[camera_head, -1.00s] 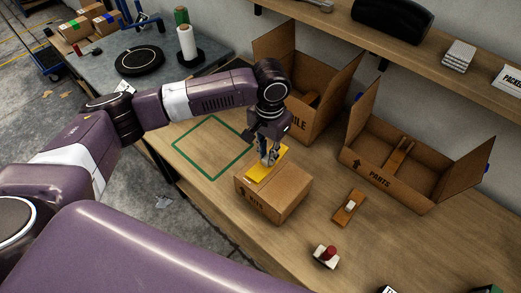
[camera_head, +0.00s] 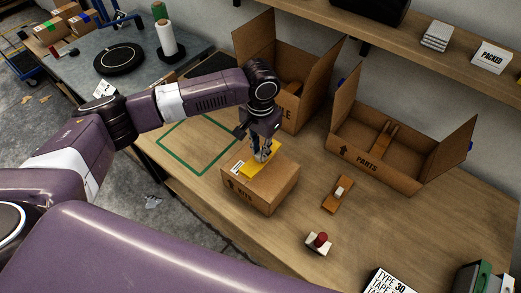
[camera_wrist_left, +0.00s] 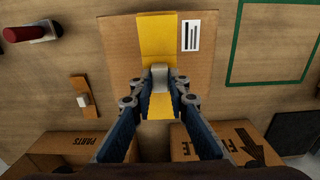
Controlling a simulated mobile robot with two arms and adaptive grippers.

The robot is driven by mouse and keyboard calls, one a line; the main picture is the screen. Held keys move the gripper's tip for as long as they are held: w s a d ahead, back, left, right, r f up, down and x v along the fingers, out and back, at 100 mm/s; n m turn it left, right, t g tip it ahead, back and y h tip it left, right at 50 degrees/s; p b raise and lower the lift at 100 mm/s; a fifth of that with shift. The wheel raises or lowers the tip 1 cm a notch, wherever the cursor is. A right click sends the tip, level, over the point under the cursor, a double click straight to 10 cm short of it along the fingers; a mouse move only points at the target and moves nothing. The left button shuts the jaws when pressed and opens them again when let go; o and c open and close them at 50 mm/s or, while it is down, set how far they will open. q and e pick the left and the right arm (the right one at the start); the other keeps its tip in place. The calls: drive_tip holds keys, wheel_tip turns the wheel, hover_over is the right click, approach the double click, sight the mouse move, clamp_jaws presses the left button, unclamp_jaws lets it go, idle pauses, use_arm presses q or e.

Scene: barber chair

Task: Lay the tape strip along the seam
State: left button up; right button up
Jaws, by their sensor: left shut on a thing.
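A closed cardboard box marked KITS (camera_head: 262,193) stands on the wooden bench. The yellow tape strip (camera_head: 255,168) lies along the middle of its top; it also shows in the left wrist view (camera_wrist_left: 157,35), running across the top to the near edge. My left gripper (camera_head: 263,155) is above the box, pointing down. In the left wrist view, my left gripper (camera_wrist_left: 159,82) is shut on a small light grey block (camera_wrist_left: 159,75) on the strip. The seam is not visible and seems covered by the strip. My right gripper is not in view.
Open cartons, one marked PARTS (camera_head: 365,160), stand behind and right. A wooden block with a white knob (camera_head: 338,193) and a red-knobbed stamp-like thing (camera_head: 319,243) lie right of the box. A green outlined square (camera_head: 200,145) on the left is empty.

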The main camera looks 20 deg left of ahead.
use_arm(q)
wheel_tip(320, 180, down, 2)
drive_tip(key=shift+f+b, duration=0.1)
drive_tip(key=shift+b, duration=0.9)
drive_tip(key=shift+f, duration=1.15)
drive_tip(key=o, duration=0.9)
drive_tip(key=shift+r, duration=0.25)
wheel_tip(320, 180, up, 12)
drive_tip(key=shift+f, duration=0.2)
